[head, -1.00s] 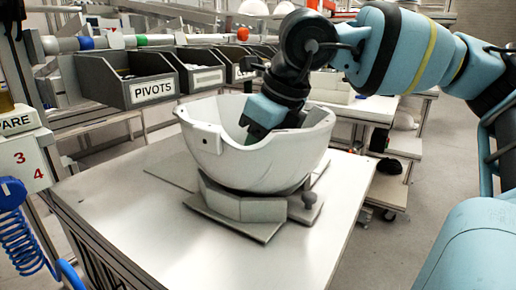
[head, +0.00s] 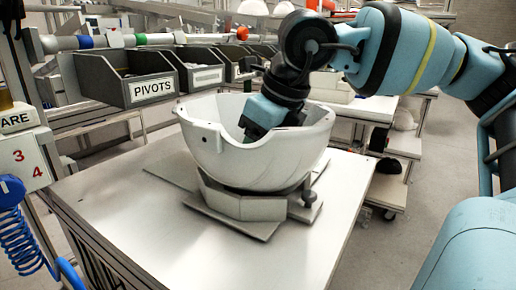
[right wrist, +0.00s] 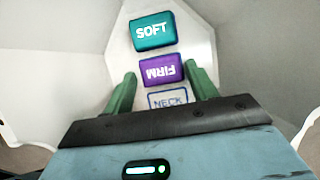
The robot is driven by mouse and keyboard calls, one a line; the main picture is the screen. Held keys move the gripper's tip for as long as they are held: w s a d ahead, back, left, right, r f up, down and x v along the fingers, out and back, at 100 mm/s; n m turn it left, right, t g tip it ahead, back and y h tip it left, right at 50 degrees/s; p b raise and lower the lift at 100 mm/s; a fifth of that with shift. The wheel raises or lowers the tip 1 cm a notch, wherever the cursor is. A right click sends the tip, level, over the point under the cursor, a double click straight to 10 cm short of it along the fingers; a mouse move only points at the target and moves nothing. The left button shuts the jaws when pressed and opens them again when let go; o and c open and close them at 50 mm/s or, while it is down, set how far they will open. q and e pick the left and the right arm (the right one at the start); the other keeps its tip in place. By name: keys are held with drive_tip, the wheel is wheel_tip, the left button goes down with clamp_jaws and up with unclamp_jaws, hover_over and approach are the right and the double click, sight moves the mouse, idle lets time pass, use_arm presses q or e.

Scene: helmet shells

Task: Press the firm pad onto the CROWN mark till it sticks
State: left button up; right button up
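The white helmet shell (head: 255,150) sits open side up on a grey stand on the table. My right gripper (right wrist: 160,78) reaches down into the shell, its fingertips hidden by the rim in the head view. A NECK mark (right wrist: 168,99) shows on the near side. No CROWN lettering is visible. My left gripper is out of view.
The metal table (head: 150,225) is clear around the stand (head: 240,205). A grey bin labelled PIVOTS (head: 150,90) and other bins stand behind it. A blue coiled hose (head: 20,240) hangs at the left.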

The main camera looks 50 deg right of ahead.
drive_tip(key=shift+o, duration=0.8)
drive_tip(key=shift+d, duration=0.1)
drive_tip(key=p+v, duration=0.1)
drive_tip(key=v, duration=0.6)
drive_tip(key=shift+r, duration=0.35)
drive_tip(key=shift+s, duration=0.15)
